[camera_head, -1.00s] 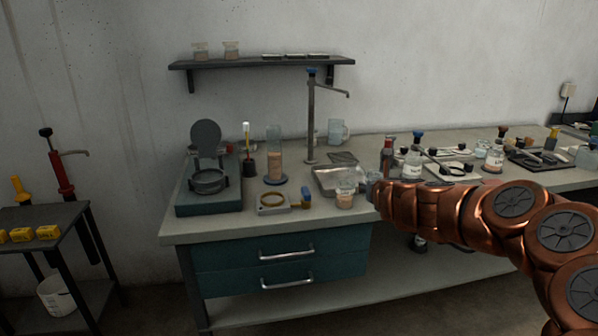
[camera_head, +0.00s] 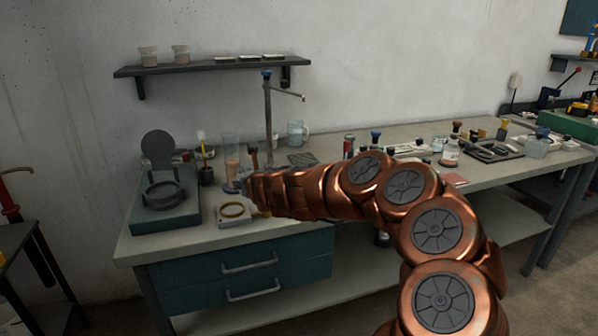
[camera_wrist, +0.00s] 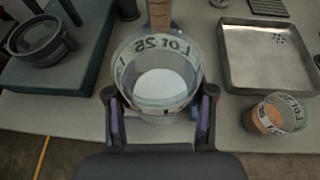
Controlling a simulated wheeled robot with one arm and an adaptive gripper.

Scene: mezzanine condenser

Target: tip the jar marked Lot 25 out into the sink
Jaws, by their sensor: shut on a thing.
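A clear jar marked Lot 25 (camera_wrist: 160,75) is in my gripper (camera_wrist: 160,98), whose fingers are shut on its two sides. Its mouth faces the wrist camera, and a pale round surface shows inside; I cannot tell whether this is contents or the jar's bottom. The sink (camera_wrist: 250,75), a shallow square steel basin with drain holes, lies to the right of the held jar in the wrist view, apart from it. In the head view my arm hides the sink, and the jar does not show clearly beyond the arm's end.
A second jar (camera_wrist: 276,115) with orange-brown contents and a lettered band stands by the sink's near edge. A tall cylinder (camera_head: 231,158) and a yellow ring on a pale block (camera_head: 234,212) are near my arm's end. A dark lidded device (camera_head: 164,190) stands left; a tap (camera_head: 268,120) rises behind.

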